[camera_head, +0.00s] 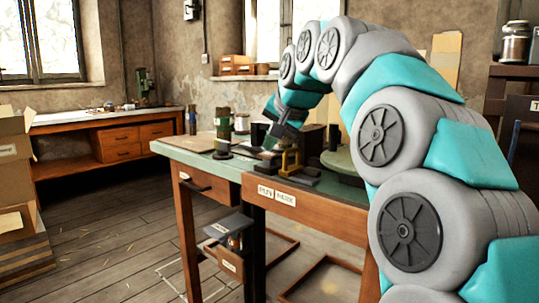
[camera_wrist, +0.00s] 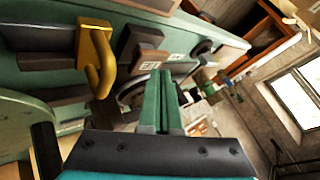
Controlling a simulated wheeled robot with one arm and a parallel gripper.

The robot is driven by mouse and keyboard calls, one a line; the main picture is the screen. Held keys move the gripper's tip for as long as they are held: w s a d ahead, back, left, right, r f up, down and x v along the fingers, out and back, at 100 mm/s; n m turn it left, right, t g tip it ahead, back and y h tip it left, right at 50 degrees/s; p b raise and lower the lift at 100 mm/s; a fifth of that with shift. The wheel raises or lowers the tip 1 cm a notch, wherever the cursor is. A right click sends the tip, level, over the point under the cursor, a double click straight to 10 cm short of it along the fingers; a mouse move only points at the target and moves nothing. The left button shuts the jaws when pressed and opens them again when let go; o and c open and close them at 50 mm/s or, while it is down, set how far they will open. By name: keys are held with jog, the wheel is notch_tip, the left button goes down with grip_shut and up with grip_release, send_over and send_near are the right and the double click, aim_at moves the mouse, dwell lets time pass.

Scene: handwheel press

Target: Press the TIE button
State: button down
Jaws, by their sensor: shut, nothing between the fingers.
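My gripper (camera_wrist: 160,74) is shut and empty, its two green fingers side by side over the green bench (camera_wrist: 225,45). In the head view my gripper (camera_head: 270,143) hangs above the bench top, behind a brass bracket (camera_head: 290,160). The brass bracket (camera_wrist: 95,60) stands left of my fingers in the wrist view. A dark block (camera_wrist: 140,45) with small pale labels (camera_wrist: 150,65) beside it lies just beyond the fingertips. The lettering is too small to read, so I cannot tell which part is the TIE button. Contact with the fingertips cannot be made out.
A round green disc (camera_head: 343,162) and dark blocks crowd the bench's right side. Jars and a dark round piece (camera_head: 222,152) stand on its left and back. A wooden workbench (camera_head: 110,122) stands by the left wall, with open floor between.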

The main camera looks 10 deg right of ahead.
aim_at(271, 155)
jog(key=shift+f+b, duration=0.45)
jog(key=shift+f, duration=0.45)
dwell(0.7)
jog(key=shift+r, duration=0.1)
jog(key=shift+r+p, duration=0.9)
jog(key=shift+r, duration=0.35)
jog(key=shift+r+p, duration=1.8)
jog(key=shift+r, duration=0.75)
jog(key=shift+f, duration=0.1)
